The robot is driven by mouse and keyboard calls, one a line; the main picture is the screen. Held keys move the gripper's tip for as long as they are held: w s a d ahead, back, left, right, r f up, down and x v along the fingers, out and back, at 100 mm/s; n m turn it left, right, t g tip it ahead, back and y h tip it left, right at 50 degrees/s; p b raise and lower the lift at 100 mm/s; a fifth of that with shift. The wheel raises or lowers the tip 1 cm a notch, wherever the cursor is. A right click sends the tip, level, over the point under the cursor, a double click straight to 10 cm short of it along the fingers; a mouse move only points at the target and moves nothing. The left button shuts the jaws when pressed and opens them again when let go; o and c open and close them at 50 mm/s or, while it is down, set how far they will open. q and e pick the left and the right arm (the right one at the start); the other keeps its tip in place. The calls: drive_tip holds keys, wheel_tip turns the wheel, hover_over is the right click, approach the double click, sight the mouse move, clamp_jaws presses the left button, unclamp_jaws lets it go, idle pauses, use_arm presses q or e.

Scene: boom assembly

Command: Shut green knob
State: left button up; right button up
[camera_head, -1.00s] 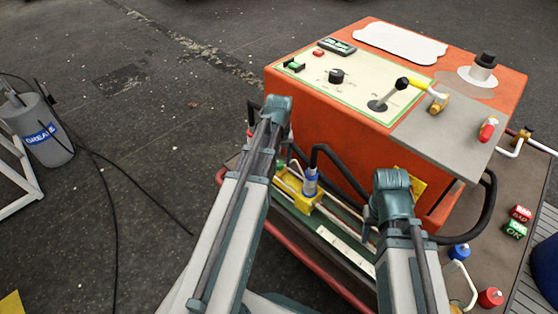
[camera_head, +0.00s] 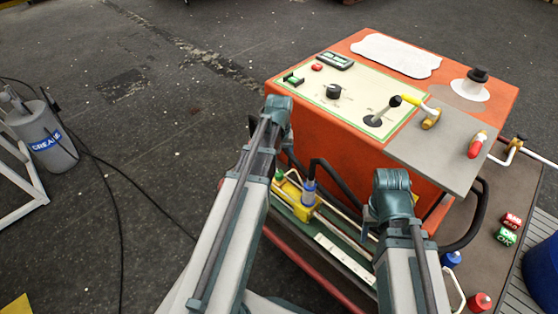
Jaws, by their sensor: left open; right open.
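A small green cap (camera_head: 278,177) shows at the left end of a yellow block (camera_head: 289,191) low on the near side of the orange machine. It may be the green knob; it is small and partly behind my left arm. A blue-topped cylinder (camera_head: 308,190) stands beside it. My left arm's teal joint is just above and left of the cap, and my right arm's joint is farther right, in front of the machine. Both grippers are hidden beyond the arm links, so their relation to the knob does not show.
The orange machine (camera_head: 330,128) carries a cream panel with a black knob (camera_head: 333,91) and a lever (camera_head: 383,112). A grey plate (camera_head: 437,158) juts out at right. Red and blue knobs and black hoses sit lower right.

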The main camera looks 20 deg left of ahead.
sight(279, 173)
use_arm(q)
wheel_tip(279, 173, up, 8)
drive_tip(key=p, duration=0.7)
drive_tip(key=s+d+r+m+p, duration=0.4)
drive_tip(key=s+d+r+p, duration=0.3)
drive_tip(key=d+r+p, duration=0.2)
drive_tip(key=s+d+r+m+y+p, duration=0.1)
drive_tip(key=s+d+r+m+p, duration=0.3)
drive_tip(key=s+d+r+p, duration=0.3)
drive_tip(key=d+r+p, duration=0.3)
drive_tip(key=d, duration=0.3)
drive_tip(key=shift+d+r+m, duration=0.15)
drive_tip(key=shift+d+m, duration=0.05)
drive_tip(key=shift+m, duration=0.2)
idle(0.7)
